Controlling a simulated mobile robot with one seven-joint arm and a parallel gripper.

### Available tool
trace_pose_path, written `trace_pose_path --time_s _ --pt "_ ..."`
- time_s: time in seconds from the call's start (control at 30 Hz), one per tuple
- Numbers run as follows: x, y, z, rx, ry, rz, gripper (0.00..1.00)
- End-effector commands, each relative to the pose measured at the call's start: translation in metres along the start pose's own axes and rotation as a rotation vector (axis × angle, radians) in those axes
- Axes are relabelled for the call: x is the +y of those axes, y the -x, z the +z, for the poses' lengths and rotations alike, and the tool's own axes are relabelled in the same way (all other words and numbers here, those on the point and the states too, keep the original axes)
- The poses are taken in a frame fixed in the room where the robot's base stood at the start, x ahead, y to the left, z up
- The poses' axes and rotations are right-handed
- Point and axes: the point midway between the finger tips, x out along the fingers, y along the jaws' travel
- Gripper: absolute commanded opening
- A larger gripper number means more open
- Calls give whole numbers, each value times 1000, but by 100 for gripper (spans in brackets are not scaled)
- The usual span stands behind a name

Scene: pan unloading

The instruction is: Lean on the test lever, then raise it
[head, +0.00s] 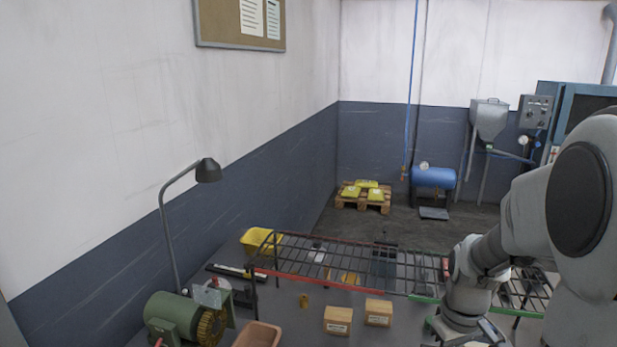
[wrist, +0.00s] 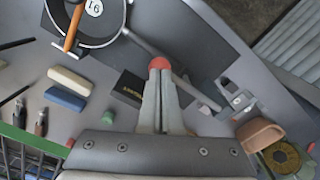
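The test lever shows in the wrist view as a round red knob (wrist: 160,64) on a thin grey rod that runs down right to a grey bracket (wrist: 238,100). My gripper (wrist: 160,78) is shut, its two fingers side by side with nothing seen between them. The fingertips overlap the lower edge of the knob in the picture; I cannot tell whether they touch it. In the head view my arm reaches down at the right, and neither the fingertips nor the lever can be made out.
A dark pan (wrist: 90,25) holding an orange-handled tool and a numbered disc lies upper left in the wrist view. Cream (wrist: 69,77) and blue (wrist: 64,98) blocks lie below it. A brown tray (wrist: 261,133) sits near the bracket. A wire rack (head: 330,257) spans the bench.

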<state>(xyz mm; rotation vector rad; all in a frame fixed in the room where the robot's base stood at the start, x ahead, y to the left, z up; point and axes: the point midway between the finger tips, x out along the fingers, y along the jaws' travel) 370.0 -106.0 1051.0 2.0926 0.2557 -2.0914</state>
Motion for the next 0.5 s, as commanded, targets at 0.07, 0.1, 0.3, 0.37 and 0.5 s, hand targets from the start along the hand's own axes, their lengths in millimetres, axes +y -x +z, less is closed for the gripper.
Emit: trace_pose_path --time_s 0.07,0.1,0.3,0.37,0.5 --pt "0 -2 0 -1 0 -1 0" --pt "0 -3 0 -2 0 -1 0" --pt "-1 -4 0 -2 0 -2 0" --pt "-1 -4 0 -2 0 -2 0" --pt "-1 -5 1 -3 0 -2 0"
